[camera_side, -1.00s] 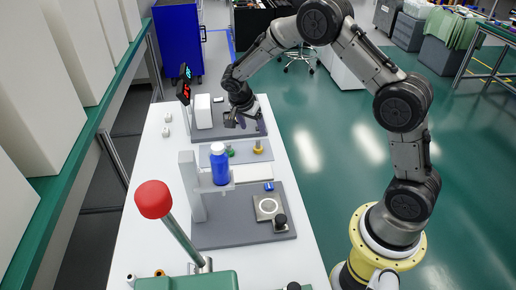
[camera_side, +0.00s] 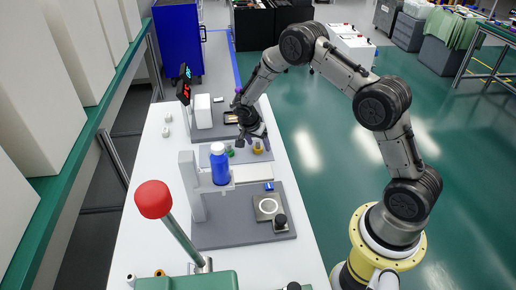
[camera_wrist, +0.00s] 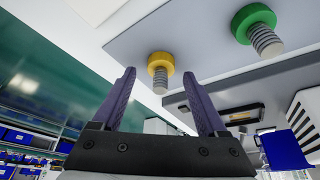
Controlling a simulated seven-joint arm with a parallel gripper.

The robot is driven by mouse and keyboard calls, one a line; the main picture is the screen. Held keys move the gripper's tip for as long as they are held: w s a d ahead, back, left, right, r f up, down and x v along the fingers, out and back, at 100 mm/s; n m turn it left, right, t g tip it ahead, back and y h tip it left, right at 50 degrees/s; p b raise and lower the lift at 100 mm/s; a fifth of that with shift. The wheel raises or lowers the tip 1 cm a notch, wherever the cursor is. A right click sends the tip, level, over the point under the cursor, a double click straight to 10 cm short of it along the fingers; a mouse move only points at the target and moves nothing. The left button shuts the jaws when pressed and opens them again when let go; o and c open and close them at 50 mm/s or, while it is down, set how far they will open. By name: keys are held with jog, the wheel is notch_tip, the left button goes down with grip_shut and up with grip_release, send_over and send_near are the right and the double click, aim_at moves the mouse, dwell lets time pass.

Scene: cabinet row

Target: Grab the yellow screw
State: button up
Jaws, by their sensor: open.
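The yellow screw (camera_side: 258,146) stands on a grey plate on the white table in the side view. In the wrist view the yellow screw (camera_wrist: 160,66) has a round yellow head and a grey threaded shank, and shows between and beyond my fingers. My gripper (camera_side: 252,141) is just above and behind the screw in the side view. In the wrist view my gripper (camera_wrist: 160,85) is open, with its two purple fingers apart and nothing held. I cannot tell whether a finger touches the screw.
A green screw (camera_wrist: 254,24) stands on the same plate, beside the yellow one; it shows in the side view (camera_side: 229,151). A blue bottle (camera_side: 219,165) stands nearer on a white stand. A red knob (camera_side: 153,199) on a rod rises in the foreground.

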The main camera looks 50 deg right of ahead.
grip_shut()
dwell(0.3)
jog(key=shift+r, duration=0.15)
